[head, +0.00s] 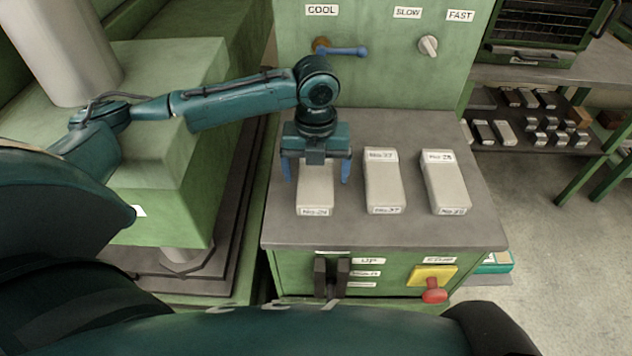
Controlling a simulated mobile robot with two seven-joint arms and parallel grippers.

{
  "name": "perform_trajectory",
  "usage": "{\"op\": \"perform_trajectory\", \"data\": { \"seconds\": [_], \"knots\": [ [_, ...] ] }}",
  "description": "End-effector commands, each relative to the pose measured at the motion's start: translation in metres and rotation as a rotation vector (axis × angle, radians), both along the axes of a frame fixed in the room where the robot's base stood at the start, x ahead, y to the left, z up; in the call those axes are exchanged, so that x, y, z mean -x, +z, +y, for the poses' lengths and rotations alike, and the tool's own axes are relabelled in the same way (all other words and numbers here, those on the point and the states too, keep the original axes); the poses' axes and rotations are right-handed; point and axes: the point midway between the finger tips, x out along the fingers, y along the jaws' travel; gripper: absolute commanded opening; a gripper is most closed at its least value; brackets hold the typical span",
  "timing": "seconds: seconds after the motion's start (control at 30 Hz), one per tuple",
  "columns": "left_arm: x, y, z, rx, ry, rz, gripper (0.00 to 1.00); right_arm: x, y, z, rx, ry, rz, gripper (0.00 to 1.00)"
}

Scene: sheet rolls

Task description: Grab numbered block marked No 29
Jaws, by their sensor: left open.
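Three pale rectangular blocks lie side by side on the grey top of a green machine. The left block (315,194) has a small front label that may read No 29, but the digits are blurred. The middle block (383,183) seems to read No 37. The right block (444,184) has a label too blurred to be sure of. My left gripper (316,172) is open over the left block, with one blue finger on each side of it. The gripper hides the block's far end. Whether the fingers touch it cannot be told. My right gripper is out of view.
Behind the blocks stands a green panel with a blue-handled lever (342,51) and a white knob (428,45). A yellow switch with a red knob (434,296) is on the machine's front. Shelves with several more blocks (540,123) stand at the right. The grey top (385,232) is clear in front of the blocks.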

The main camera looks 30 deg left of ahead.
Motion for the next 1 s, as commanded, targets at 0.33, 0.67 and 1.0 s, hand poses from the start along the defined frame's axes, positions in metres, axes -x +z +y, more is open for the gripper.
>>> {"op": "perform_trajectory", "data": {
  "seconds": [0.33,0.67,1.0],
  "knots": [
    [0.0000,0.0005,0.0001,0.000,0.000,0.000,0.66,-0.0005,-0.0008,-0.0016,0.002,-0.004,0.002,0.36],
    [0.0000,0.0003,0.0001,-0.001,0.000,0.000,0.39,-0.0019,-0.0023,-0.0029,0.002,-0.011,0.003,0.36],
    [-0.0004,0.0012,0.0000,0.000,0.000,-0.001,0.26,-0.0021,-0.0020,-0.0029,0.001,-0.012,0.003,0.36]
  ]
}}
